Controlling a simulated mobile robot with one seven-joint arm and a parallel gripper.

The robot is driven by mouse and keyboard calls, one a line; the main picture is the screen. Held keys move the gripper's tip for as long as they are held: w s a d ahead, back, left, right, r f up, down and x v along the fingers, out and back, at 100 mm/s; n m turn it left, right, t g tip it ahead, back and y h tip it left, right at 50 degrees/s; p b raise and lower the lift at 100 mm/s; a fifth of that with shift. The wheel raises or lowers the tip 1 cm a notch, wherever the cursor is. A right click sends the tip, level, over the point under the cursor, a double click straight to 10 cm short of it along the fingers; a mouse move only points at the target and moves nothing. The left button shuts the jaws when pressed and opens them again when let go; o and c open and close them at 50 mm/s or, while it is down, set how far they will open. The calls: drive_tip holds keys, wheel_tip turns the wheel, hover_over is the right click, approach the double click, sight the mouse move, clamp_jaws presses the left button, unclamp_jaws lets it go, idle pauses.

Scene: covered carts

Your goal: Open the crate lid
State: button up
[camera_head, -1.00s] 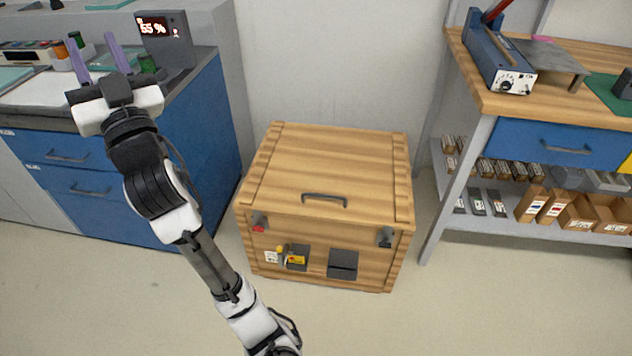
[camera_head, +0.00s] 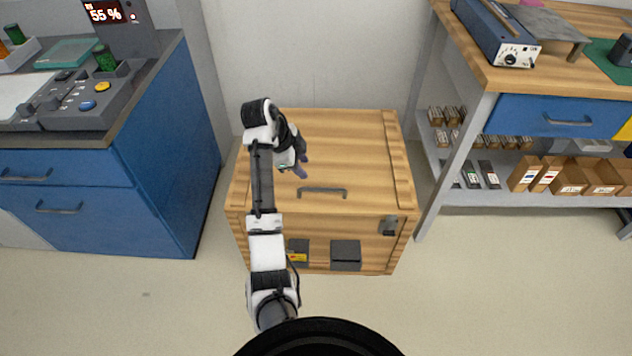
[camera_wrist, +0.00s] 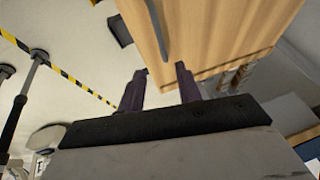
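The wooden crate (camera_head: 350,231) stands on the floor against the wall with its lid (camera_head: 345,150) closed. A dark bar handle (camera_head: 322,190) sits near the lid's front edge. A dark latch (camera_head: 389,225) is on the right of the crate's front; the left front corner is hidden behind my arm. My gripper (camera_head: 302,168) is above the lid, up and left of the handle and apart from it. In the wrist view my gripper's two purple fingers (camera_wrist: 161,88) are spread with nothing between them. The lid handle (camera_wrist: 157,30) shows beyond them there.
A blue cabinet (camera_head: 165,165) with a control panel (camera_head: 85,100) stands to the left. A workbench (camera_head: 480,70) with a shelf of small boxes (camera_head: 555,175) is at the right. The floor (camera_head: 480,300) in front is clear.

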sight(322, 188)
drive_tip(key=p+x, duration=0.1)
drive_tip(key=x, duration=1.2)
drive_tip(key=shift+a, duration=0.1)
clamp_jaws()
